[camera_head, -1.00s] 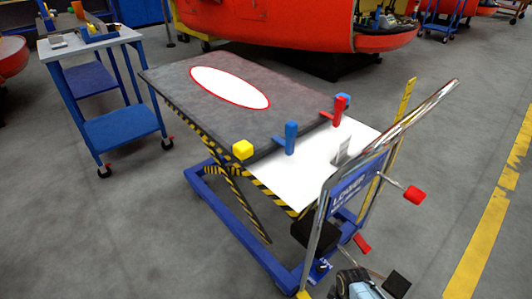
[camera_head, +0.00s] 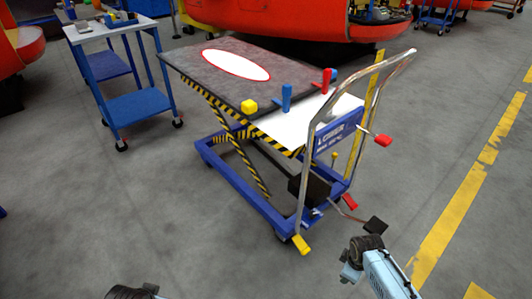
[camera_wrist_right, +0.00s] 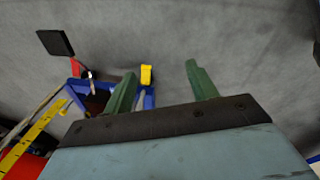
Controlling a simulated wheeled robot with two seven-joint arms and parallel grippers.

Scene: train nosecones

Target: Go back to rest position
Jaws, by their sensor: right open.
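In the right wrist view my right gripper (camera_wrist_right: 160,82) is open, its two green fingers apart with nothing between them. Grey floor shows beyond the fingertips. In the head view part of my right arm (camera_head: 388,275) shows at the bottom, right of the lift table's handle and apart from it. A small piece of my left arm (camera_head: 135,292) shows at the bottom edge. My left gripper is outside both views.
A blue lift table (camera_head: 262,207) with a chrome handle (camera_head: 393,72) stands ahead. A blue trolley (camera_head: 137,103) stands left. Floor at lower left is clear.

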